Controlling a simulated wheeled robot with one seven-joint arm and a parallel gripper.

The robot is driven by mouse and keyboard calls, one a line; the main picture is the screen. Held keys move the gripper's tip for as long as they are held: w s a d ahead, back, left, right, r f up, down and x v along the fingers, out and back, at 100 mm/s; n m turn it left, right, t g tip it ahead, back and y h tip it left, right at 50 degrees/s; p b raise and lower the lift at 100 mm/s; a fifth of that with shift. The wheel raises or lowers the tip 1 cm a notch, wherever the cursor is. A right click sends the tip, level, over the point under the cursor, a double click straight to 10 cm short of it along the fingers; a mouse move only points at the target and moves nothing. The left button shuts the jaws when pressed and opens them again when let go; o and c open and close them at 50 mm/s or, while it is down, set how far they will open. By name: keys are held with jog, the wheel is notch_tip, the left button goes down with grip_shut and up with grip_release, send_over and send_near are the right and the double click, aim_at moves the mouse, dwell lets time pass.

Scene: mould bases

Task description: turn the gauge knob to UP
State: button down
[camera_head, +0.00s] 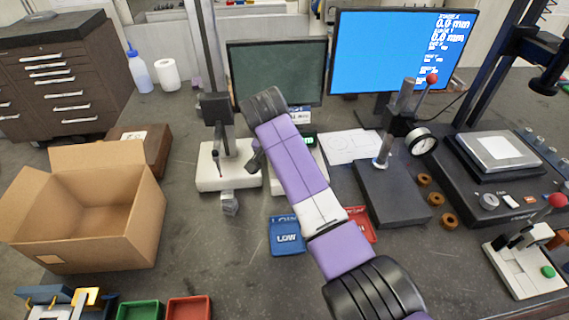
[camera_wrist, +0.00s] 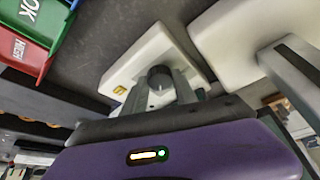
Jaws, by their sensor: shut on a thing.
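The gauge's white housing (camera_wrist: 142,52) shows in the wrist view, with a round dark grey knob (camera_wrist: 160,74) on it. My gripper (camera_wrist: 160,86) has its two grey fingers on either side of the knob and is shut on it. A small yellow mark (camera_wrist: 120,90) shows on the housing left of the fingers. I cannot read any UP mark or tell where the knob points. In the head view the white housing (camera_head: 318,172) is mostly behind my purple arm, and the knob is hidden.
A white stand with a column (camera_head: 213,178) stands close left of the gauge. A blue LOW tray (camera_head: 287,250) and a red tray (camera_head: 365,236) lie in front. A dark stand with a dial (camera_head: 385,200) is to the right. An open cardboard box (camera_head: 125,238) sits at left.

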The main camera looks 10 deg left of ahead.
jog(key=shift+r, duration=0.1)
jog(key=c, duration=1)
grip_release()
jog(key=shift+o, duration=0.2)
jog(key=b+v, duration=0.1)
jog(key=v, duration=0.6)
jog(key=shift+r+b, duration=0.3)
jog(key=shift+s, duration=0.15)
jog(key=shift+s, duration=0.1)
